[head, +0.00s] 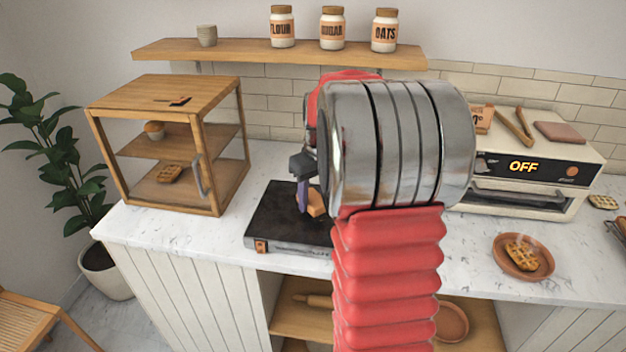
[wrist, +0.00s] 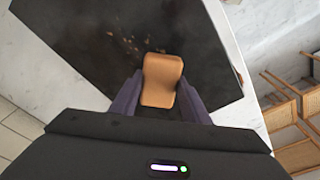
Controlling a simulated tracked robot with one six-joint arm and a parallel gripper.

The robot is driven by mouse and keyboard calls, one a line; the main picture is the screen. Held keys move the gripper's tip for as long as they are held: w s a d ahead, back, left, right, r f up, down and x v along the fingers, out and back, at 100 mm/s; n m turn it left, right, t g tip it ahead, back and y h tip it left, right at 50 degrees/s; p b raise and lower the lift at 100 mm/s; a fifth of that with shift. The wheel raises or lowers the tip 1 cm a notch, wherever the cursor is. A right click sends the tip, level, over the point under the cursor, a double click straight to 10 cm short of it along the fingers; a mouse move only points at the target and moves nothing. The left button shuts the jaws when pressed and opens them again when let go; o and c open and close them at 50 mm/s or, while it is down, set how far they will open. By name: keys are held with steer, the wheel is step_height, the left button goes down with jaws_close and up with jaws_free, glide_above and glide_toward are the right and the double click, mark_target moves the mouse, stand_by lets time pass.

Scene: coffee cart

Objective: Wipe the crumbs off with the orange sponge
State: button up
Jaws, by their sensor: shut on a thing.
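The orange sponge (wrist: 162,78) is between the two purple fingers of my gripper (wrist: 153,98) in the wrist view, and the gripper is shut on it. The sponge is over the dark flat plate (wrist: 75,30), with brown crumbs (wrist: 128,44) scattered on the plate just beyond and left of it. In the head view the sponge (head: 317,205) shows beside my gripper (head: 306,200), low over the black plate (head: 275,222). I cannot tell whether the sponge touches the plate. My arm hides the right part of the plate, and the crumbs cannot be made out in the head view.
A wooden glass-sided cabinet (head: 160,92) stands left of the plate. A toaster oven (head: 530,170) showing OFF stands at the right, with tongs (head: 513,127) on top. A brown plate with a waffle (head: 522,256) sits in front of it. A shelf (head: 240,50) with jars runs above.

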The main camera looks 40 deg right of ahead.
mark_target(313, 197)
steer(key=shift+w+r, duration=0.1)
steer(key=shift+r, duration=2.6)
